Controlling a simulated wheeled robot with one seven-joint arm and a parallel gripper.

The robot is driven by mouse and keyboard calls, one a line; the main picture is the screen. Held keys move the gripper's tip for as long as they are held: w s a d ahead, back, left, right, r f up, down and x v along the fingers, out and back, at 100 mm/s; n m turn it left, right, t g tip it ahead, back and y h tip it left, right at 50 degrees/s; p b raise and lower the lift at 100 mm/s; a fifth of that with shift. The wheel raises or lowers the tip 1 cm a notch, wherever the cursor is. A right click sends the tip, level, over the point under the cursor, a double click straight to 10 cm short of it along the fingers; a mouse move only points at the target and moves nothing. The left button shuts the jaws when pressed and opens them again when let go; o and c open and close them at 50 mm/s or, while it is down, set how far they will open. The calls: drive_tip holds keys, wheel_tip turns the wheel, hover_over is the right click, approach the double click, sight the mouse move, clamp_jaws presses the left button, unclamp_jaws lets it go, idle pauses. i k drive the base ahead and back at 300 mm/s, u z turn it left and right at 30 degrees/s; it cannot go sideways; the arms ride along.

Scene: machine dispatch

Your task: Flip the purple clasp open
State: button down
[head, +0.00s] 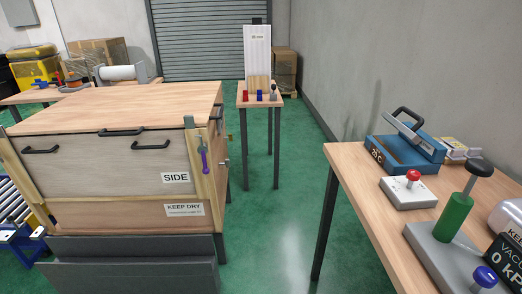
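The purple clasp (204,158) is a small lever on the right end of the large wooden crate's (110,180) front face, just above and to the right of the "SIDE" label. Its purple arm hangs roughly upright, with its rounded end low. A grey-green bracket (189,122) sits above it at the lid's edge. I cannot tell from here whether the clasp is latched. My gripper is not in view.
A workbench (350,165) on the right carries a blue device (404,152), a red-button box (408,190) and a green-handled lever (456,215). A small table (244,104) stands behind. Green floor (275,235) is clear between crate and workbench.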

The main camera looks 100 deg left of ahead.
sight(202, 149)
drive_tip(key=u, duration=3.55)
drive_tip(key=i, duration=1)
drive_tip(key=u, duration=0.05)
drive_tip(key=k, duration=0.5)
drive_tip(key=u, duration=0.3)
